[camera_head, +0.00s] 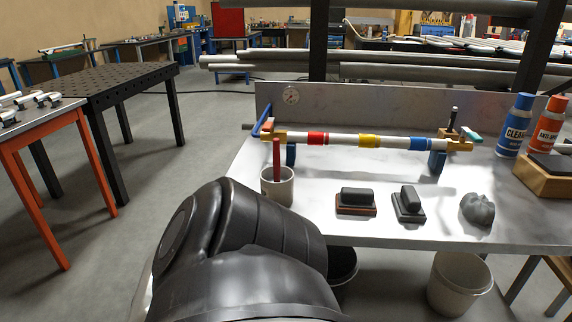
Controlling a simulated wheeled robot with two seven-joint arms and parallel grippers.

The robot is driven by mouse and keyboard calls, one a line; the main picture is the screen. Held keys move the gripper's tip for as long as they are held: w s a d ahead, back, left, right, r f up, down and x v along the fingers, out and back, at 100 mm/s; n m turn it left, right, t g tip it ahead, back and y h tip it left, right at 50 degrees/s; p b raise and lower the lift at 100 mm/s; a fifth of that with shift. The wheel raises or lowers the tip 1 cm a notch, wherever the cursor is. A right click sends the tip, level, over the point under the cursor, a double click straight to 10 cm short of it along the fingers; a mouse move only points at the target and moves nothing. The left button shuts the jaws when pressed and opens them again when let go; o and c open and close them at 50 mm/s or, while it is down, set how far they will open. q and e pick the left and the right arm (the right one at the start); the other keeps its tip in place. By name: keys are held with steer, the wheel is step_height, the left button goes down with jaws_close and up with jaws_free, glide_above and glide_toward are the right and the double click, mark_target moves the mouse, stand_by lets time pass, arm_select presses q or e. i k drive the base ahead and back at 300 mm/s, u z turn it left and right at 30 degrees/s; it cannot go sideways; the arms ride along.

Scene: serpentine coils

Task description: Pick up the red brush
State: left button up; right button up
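A block-shaped brush (356,201) with a black grip and a reddish-brown base lies flat on the metal workbench (330,231), near its front edge. To its right lies a similar block (408,204) with a black grip and a grey base. To its left, a red stick-like handle (276,160) stands upright in a light cup (278,187); its lower end is hidden in the cup. A dark arm link of mine fills the lower middle and covers the bench's front left. Neither of my grippers is in view.
Behind the blocks, a white bar (400,142) with red, yellow and blue bands rests on supports. A grey crumpled lump (477,208) lies to the right. A blue bottle (515,125) and an orange bottle (547,127) stand at the far right. A white bucket (457,285) is below the bench.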

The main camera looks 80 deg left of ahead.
mark_target(276, 149)
steer(key=k, duration=0.75)
steer(key=u, duration=0.8)
